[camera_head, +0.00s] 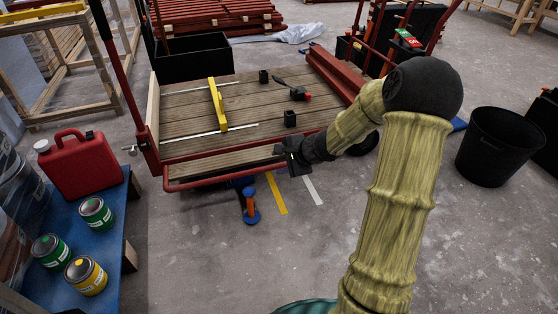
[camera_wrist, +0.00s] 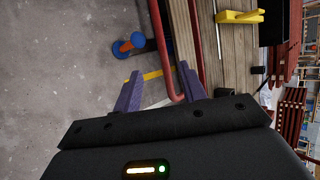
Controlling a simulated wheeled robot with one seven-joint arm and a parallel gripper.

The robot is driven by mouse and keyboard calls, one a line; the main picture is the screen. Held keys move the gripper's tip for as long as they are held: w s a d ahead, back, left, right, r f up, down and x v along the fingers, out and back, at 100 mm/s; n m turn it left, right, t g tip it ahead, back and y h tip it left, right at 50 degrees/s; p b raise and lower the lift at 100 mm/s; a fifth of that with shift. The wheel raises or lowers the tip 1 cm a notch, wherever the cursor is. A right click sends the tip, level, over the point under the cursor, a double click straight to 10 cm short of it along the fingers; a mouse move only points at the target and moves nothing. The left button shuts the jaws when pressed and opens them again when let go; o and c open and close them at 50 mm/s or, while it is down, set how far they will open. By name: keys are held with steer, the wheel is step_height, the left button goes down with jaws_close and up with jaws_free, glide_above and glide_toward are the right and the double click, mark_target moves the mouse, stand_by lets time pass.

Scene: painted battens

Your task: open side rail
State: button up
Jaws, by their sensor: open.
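A red tubular side rail (camera_head: 215,180) runs along the near edge of the wood-decked cart (camera_head: 190,120), next to a second red edge bar. My gripper (camera_head: 288,158) is at the right end of this rail, close to the cart's near corner. In the wrist view, the red rail (camera_wrist: 167,55) passes between the two purple fingers of my gripper (camera_wrist: 159,69) as seen and bends near the right finger. The fingers are apart and nothing is held. Whether the rail lies between them in depth or beyond them, I cannot tell.
On the deck are a yellow piece (camera_head: 218,105) across metal rods, black blocks and a red-black tool (camera_head: 300,93). A blue and orange object (camera_head: 250,205) is on the floor. A blue bench (camera_head: 105,240) with cans and a red canister (camera_head: 82,165) stands left. A black bin (camera_head: 492,150) stands right.

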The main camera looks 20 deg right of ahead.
steer(key=shift+c, duration=1.4)
steer(key=shift+d+f, duration=0.1)
steer(key=shift+f, duration=0.25)
steer(key=c, duration=0.4)
steer(key=s+d+f+m+g+h+p, duration=0.1)
steer(key=d+f, duration=0.1)
steer(key=f, duration=0.2)
steer(key=s+d+f+m+g+h+p, duration=0.1)
steer(key=d+f, duration=0.1)
steer(key=f, duration=0.2)
steer(key=s+d+f+m+g+h+p, duration=0.1)
steer(key=d+f, duration=0.1)
steer(key=f, duration=0.2)
steer(key=shift+f+m+h, duration=0.3)
steer(key=shift+f, duration=0.05)
jaws_close()
step_height(320, 180, down, 10)
steer(key=w+d+m+t+h+p, duration=0.1)
steer(key=w+m+t+h+p, duration=0.25)
steer(key=m, duration=0.25)
steer(key=s+a+r+m+t+y+p, duration=0.2)
steer(key=a+r+m+t+p, duration=0.1)
steer(key=a+m+t, duration=0.6)
steer(key=shift+s+a+m, duration=0.15)
steer(key=shift+a+m, duration=0.45)
steer(key=shift+a, duration=0.05)
